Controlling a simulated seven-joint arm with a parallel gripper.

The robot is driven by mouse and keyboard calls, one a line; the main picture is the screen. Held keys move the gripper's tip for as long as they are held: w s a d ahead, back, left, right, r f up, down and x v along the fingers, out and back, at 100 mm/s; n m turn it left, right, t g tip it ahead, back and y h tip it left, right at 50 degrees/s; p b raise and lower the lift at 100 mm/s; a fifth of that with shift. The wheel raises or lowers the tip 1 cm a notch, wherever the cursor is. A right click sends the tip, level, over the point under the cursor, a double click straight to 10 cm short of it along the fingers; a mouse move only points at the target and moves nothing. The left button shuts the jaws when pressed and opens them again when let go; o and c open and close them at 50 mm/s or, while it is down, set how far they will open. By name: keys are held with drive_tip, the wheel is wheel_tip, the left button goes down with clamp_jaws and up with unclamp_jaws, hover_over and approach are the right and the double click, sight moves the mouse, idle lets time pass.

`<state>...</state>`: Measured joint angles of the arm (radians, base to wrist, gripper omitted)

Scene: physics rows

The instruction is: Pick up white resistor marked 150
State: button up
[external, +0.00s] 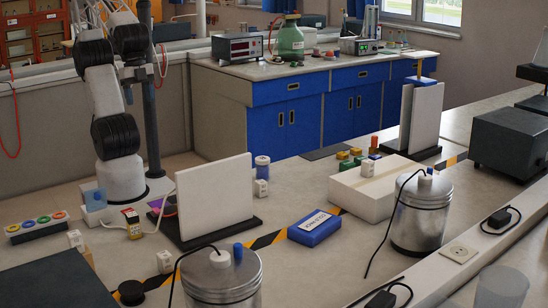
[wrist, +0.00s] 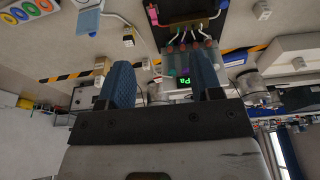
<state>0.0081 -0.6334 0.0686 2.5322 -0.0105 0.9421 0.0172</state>
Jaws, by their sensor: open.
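Several small white blocks that look like the resistors stand on the bench. In the external view my gripper (external: 134,80) hangs high above the bench.
A white upright panel (external: 214,194) on a black base stands mid-bench. Another canister (external: 222,280) is at the front. A tray of coloured rings (external: 37,226) sits at left.

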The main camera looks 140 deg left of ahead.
drive_tip(key=shift+o, duration=0.5)
drive_tip(key=m+g+y, duration=0.4)
drive_tip(key=m+y, duration=0.5)
approach(256, 184)
drive_tip(key=s+d+r, duration=0.4)
drive_tip(key=s+r, duration=0.4)
drive_tip(key=s, duration=0.2)
drive_tip(key=w+a+f+m+y, duration=0.1)
drive_tip(key=w+a+f+m, duration=0.1)
drive_tip(key=f+m, duration=0.1)
drive_tip(key=w+a+f+m+t+y, duration=0.1)
drive_tip(key=w+a+f+m+y, duration=0.1)
drive_tip(key=f, duration=0.3)
drive_tip(key=w+a+f+m+t+y, duration=0.1)
drive_tip(key=w+a+f+m, duration=0.1)
drive_tip(key=w+f+m, duration=0.2)
drive_tip(key=shift+w+a+f+y, duration=0.15)
drive_tip(key=shift+a+f+y, duration=0.1)
drive_tip(key=shift+a+y, duration=0.1)
drive_tip(key=shift+w+a+f+m+t, duration=0.15)
drive_tip(key=shift+w+f+m+t, duration=0.15)
drive_tip(key=shift+f+m, duration=0.15)
drive_tip(key=shift+x, duration=1.35)
